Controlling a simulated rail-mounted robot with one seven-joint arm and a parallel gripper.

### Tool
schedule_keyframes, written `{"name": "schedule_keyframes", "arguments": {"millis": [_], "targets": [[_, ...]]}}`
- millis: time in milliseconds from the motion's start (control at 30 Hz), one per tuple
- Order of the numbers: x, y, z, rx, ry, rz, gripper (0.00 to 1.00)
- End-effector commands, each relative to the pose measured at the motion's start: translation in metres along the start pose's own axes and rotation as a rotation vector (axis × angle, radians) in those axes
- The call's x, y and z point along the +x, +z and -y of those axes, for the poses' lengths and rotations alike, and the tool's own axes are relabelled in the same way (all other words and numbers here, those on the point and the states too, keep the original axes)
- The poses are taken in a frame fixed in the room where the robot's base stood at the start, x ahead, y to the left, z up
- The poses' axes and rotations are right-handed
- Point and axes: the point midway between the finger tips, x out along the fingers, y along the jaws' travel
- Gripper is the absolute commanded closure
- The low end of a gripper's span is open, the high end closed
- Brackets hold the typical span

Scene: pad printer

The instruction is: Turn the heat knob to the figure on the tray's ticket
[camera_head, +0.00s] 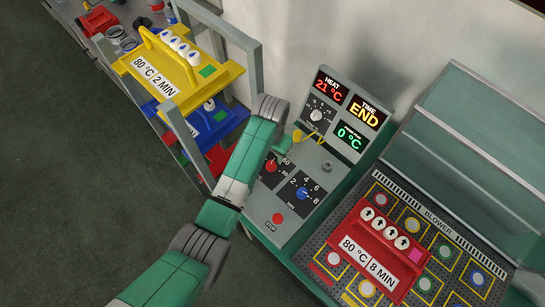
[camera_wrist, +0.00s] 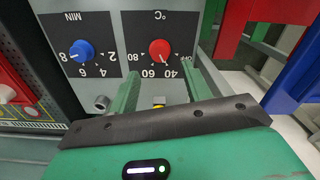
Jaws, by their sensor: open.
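The red heat knob (camera_wrist: 160,50) sits on a black °C dial marked 40, 60 and 80, upside down in the wrist view; its pointer looks turned toward the 40 side. It also shows in the head view (camera_head: 271,167), partly beside my arm. My gripper (camera_wrist: 167,72) is open, its two green fingers apart and below the knob in the wrist view, not touching it. A red tray (camera_head: 391,258) on the blower bears a ticket (camera_head: 369,263) reading 80 °C, 8 MIN. A yellow tray (camera_head: 205,75) bears a ticket reading 80 °C, 2 MIN.
The blue minutes knob (camera_head: 303,194) is beside the heat knob. Displays (camera_head: 350,106) read HEAT 21 °C, TIME END and 0 °C. A red button (camera_head: 278,218) is at the panel's front. A rack with blue and red trays stands left; the floor there is clear.

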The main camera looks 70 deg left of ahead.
Motion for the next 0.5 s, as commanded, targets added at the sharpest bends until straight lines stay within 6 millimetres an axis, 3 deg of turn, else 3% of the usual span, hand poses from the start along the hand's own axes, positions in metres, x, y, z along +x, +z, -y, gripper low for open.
{"name": "schedule_keyframes", "arguments": {"millis": [233, 500], "targets": [[0.049, 0.001, 0.0, 0.001, -0.001, 0.002, 0.51], [0.067, 0.0, 0.0, 0.0, 0.0, -0.002, 0.51]]}}
